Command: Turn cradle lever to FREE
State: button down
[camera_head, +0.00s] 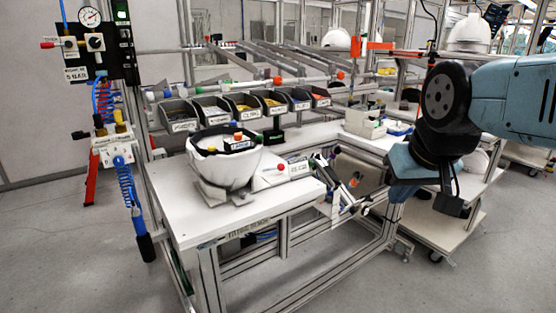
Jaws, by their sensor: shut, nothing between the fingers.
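A white helmet shell (225,170) with a dark inner rim sits open side up in a pale cradle (222,194) on the white bench. A red-knobbed lever (281,167) stands beside it, on a small white block (286,177) with labels too small to read. I take it for the cradle lever. My gripper (398,172), at the end of my blue and black arm, is right of the bench's front corner, well away from the lever. It appears shut and empty. Its fingertips are hard to make out.
Labelled dark bins (212,110) line the bench's back. A gauge panel (95,40) and blue coiled hoses hang at the left. The bench top (172,190) left of the cradle is clear.

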aim_at(280, 167)
jog(key=u, duration=0.25)
jog(key=i, duration=1.05)
jog(key=u, duration=0.2)
